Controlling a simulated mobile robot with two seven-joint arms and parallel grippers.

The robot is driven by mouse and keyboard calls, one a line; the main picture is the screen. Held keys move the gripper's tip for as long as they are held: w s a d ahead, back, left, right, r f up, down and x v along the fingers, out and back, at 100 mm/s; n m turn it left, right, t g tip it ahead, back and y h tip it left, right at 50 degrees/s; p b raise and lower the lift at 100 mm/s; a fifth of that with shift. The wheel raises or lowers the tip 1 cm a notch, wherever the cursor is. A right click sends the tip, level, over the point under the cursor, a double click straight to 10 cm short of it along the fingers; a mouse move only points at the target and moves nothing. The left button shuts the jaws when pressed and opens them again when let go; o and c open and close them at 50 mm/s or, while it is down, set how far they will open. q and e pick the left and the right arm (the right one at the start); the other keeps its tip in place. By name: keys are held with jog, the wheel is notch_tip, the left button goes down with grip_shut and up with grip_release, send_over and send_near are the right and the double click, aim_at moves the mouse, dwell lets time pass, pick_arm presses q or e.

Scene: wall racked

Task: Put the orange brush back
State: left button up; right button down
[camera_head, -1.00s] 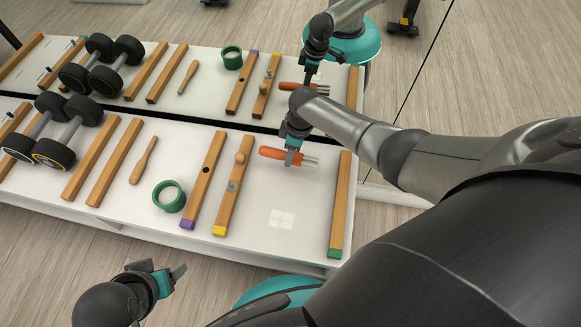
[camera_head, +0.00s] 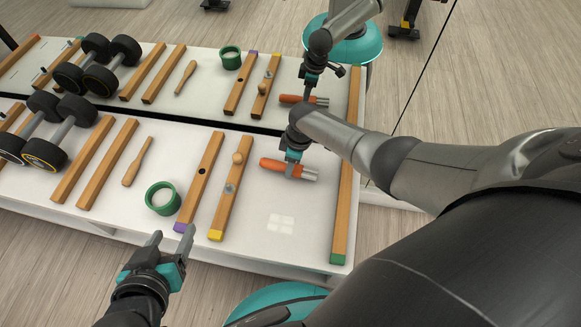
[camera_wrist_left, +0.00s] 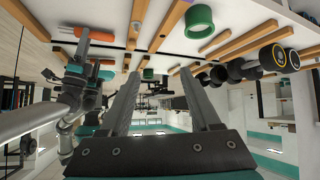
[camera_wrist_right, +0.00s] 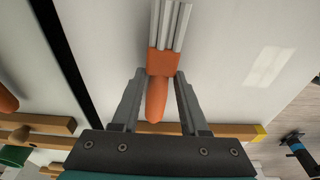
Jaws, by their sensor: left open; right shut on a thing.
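The orange brush (camera_head: 271,164) has an orange handle and pale grey prongs. It lies across the right part of the white panel, prongs to the right. My right gripper (camera_head: 291,169) is shut on its handle; the right wrist view shows the handle (camera_wrist_right: 158,98) between the fingers (camera_wrist_right: 159,76). I cannot tell whether the brush touches the panel (camera_head: 285,245). My left gripper (camera_head: 171,240) is open and empty at the panel's front edge, near the purple-ended bar (camera_head: 199,180). The left wrist view also shows the brush (camera_wrist_left: 93,29).
The yellow-ended bar (camera_head: 225,205) with knobs is left of the brush; the green-ended bar (camera_head: 343,210) is right. Beyond the black strip (camera_head: 218,123) a mirror appears to repeat everything.

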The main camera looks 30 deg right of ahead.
pick_arm(q)
jog(key=shift+w+d+r+t+h, duration=0.1)
jog(key=shift+w+d+t+h, duration=0.2)
jog(key=shift+d+t, duration=0.15)
pick_arm(e)
jog(key=shift+f, duration=0.4)
jog(key=shift+c, duration=2.1)
grip_release()
pick_arm(q)
jog(key=shift+d, duration=0.1)
